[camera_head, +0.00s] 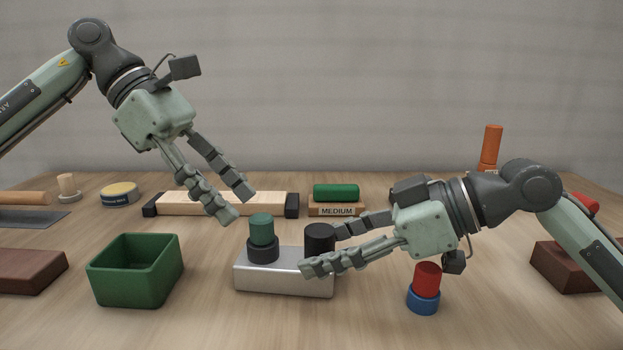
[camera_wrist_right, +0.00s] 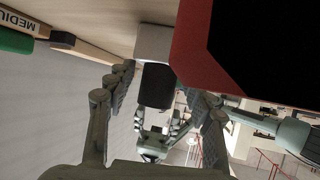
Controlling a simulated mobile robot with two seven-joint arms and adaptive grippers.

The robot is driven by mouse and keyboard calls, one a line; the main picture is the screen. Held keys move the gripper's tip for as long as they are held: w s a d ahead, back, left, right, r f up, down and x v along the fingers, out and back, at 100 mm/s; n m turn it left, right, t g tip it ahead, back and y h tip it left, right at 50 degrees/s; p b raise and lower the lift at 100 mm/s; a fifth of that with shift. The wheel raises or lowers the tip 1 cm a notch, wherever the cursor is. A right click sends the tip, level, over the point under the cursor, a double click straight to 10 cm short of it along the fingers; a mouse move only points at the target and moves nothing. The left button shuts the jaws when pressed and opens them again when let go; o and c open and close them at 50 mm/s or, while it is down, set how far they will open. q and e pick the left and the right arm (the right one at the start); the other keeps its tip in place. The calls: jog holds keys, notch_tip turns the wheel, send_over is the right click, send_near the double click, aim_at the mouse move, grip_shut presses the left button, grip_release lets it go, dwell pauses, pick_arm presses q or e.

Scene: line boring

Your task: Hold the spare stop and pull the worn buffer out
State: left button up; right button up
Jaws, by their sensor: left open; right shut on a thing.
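A silver block (camera_head: 283,283) stands mid-table. At its left end a green cylinder (camera_head: 261,228) sits in a black collar (camera_head: 262,250). At its right end is a black cylinder (camera_head: 319,237), also seen in the right wrist view (camera_wrist_right: 157,85). My right gripper (camera_head: 322,250) is shut on the black cylinder, its fingers on either side; exact contact is partly hidden. A red cylinder (camera_head: 427,280) in a blue collar (camera_head: 423,300) stands below my right wrist. My left gripper (camera_head: 239,204) is open and empty, above the green cylinder. I cannot tell which part is the spare stop or worn buffer.
A green open box (camera_head: 135,290) stands left of the block. A wooden bar (camera_head: 220,204) with black ends and a "MEDIUM" stand (camera_head: 337,211) with a green roll lie behind. Dark red blocks (camera_head: 30,271) flank the table. A red-and-black surface (camera_wrist_right: 190,45) blocks much of the wrist view.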

aim_at(267, 218)
pick_arm(q)
jog(key=shift+w+a+r+h, duration=0.1)
jog(key=shift+a+r+h, duration=0.35)
jog(key=shift+a, duration=0.2)
pick_arm(e)
jog(key=shift+f, duration=0.1)
pick_arm(q)
jog(key=shift+x, duration=3.85)
jog(key=shift+c, duration=0.6)
grip_shut()
jog(key=shift+a, duration=0.1)
pick_arm(e)
jog(key=shift+d, duration=0.1)
pick_arm(q)
jog(key=shift+r, duration=1.05)
jog(key=shift+r, duration=3)
